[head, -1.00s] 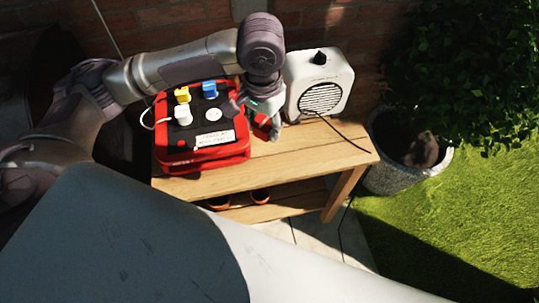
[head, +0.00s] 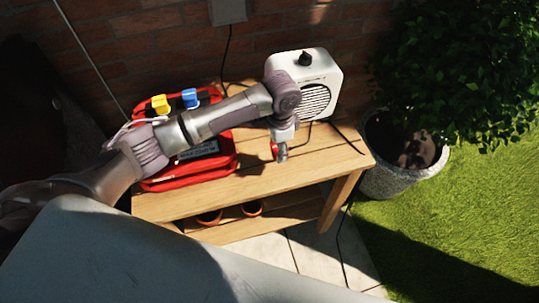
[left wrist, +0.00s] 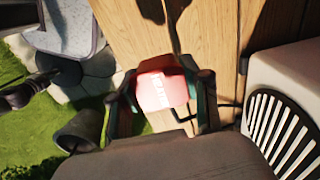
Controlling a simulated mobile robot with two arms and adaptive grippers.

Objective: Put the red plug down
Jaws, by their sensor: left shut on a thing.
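My left gripper (head: 280,152) is shut on the red plug (head: 274,147), over the wooden table (head: 318,160) in front of the white speaker-like box. In the left wrist view the red plug (left wrist: 162,88) with a pale label sits between the two fingers of the gripper (left wrist: 163,92), with wood behind it. I cannot tell whether the plug touches the table top. My right gripper is not in view.
A red power box (head: 190,172) with a yellow plug (head: 160,104) and blue plug (head: 190,98) stands left, partly hidden by my arm. The white speaker-like box (head: 312,75) is close behind the gripper. A potted bush (head: 400,180) stands right. The table's front right is clear.

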